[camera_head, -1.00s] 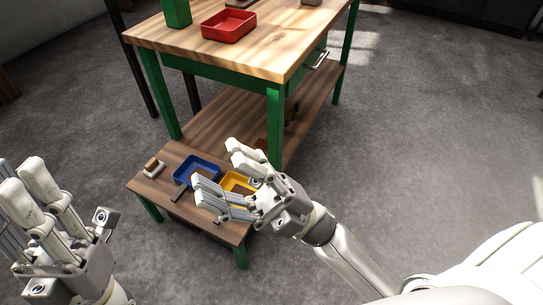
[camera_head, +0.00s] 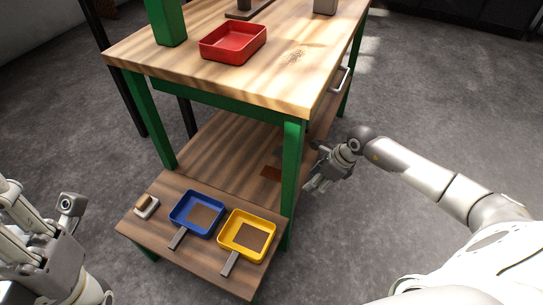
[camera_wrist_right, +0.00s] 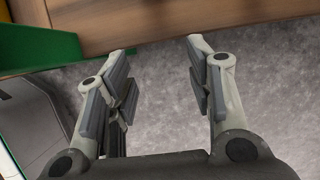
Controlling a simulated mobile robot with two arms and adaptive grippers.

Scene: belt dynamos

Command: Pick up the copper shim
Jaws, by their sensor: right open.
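A flat reddish-brown piece (camera_head: 271,172), which may be the copper shim, lies on the lower shelf beside the front green leg. I cannot tell its material for sure. My right gripper (camera_head: 313,182) is to the right of that leg, apart from the piece, beyond the shelf edge. In the right wrist view my right gripper (camera_wrist_right: 157,48) is open and empty, its fingertips near a wooden edge (camera_wrist_right: 150,28) with grey floor between the fingers. No shim is clear there. My left gripper (camera_head: 22,215) is at the left edge, partly cut off, far from the piece.
A blue tray (camera_head: 172,212) and a yellow tray (camera_head: 222,241), each with a brown square inside, stand on the low front platform (camera_head: 150,228). A small brush-like block (camera_head: 146,207) lies left. A red tray (camera_head: 233,48) sits on the tabletop. The green leg (camera_head: 292,170) is an obstacle.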

